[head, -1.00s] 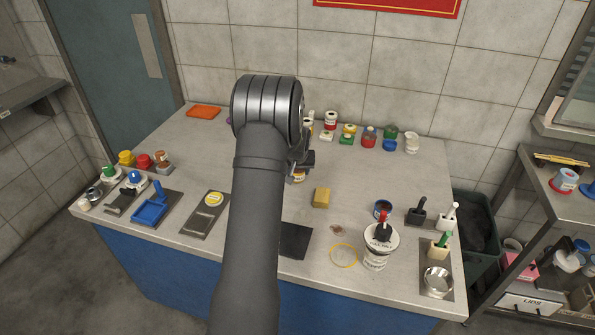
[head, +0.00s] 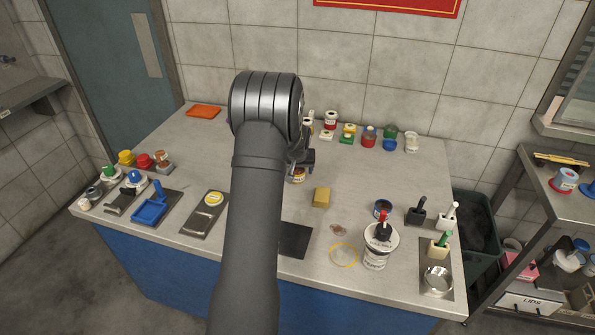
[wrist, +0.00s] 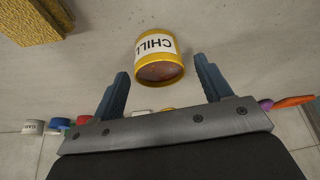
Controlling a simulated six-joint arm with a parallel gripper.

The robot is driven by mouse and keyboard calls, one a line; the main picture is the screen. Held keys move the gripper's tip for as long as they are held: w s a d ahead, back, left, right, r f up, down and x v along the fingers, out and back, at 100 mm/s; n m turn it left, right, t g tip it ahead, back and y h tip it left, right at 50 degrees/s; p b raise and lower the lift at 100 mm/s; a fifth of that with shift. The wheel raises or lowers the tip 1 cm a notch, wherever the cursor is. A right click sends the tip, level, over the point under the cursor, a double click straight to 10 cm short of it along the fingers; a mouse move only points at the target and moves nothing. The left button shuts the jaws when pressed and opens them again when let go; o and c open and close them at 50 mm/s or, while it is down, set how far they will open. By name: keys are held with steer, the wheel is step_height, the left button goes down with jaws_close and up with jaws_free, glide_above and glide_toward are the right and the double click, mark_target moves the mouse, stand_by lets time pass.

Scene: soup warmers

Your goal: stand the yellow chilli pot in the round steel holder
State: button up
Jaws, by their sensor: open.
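The yellow chilli pot (wrist: 156,46), with a white label reading CHILLI, stands on the worktop. In the head view it (head: 298,178) is partly hidden behind my wrist. My gripper (wrist: 163,66) is open, with one blue-grey finger to each side of the pot in the wrist view. The pot appears just beyond and between the fingertips, with a gap on both sides; I cannot tell how far the fingers reach along it. The round steel holder (head: 438,280) looks like a shiny, empty cup on a dark plate at the table's front right.
A yellow sponge-like block (head: 321,197) lies near the pot. A large white tub (head: 376,253), a yellow ring (head: 344,256) and a block with a green handle (head: 438,247) are near the holder. Several small pots line the back edge.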

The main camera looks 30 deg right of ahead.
steer(key=shift+o, duration=0.3)
steer(key=v, duration=1)
steer(key=shift+s+r, duration=0.15)
steer(key=shift+r, duration=0.2)
step_height(320, 180, up, 6)
steer(key=a+m+g, duration=0.2)
steer(key=m, duration=0.3)
glide_above(297, 174)
steer(key=shift+g, duration=0.3)
step_height(297, 174, down, 11)
steer(key=shift+r, duration=0.1)
steer(key=shift+w+x, duration=0.2)
steer(key=shift+x, duration=1.2)
steer(key=shift+w+x, duration=0.2)
steer(key=shift+x, duration=1.2)
steer(key=shift+a, duration=0.15)
steer(key=c, duration=1.1)
steer(key=shift+c, duration=0.2)
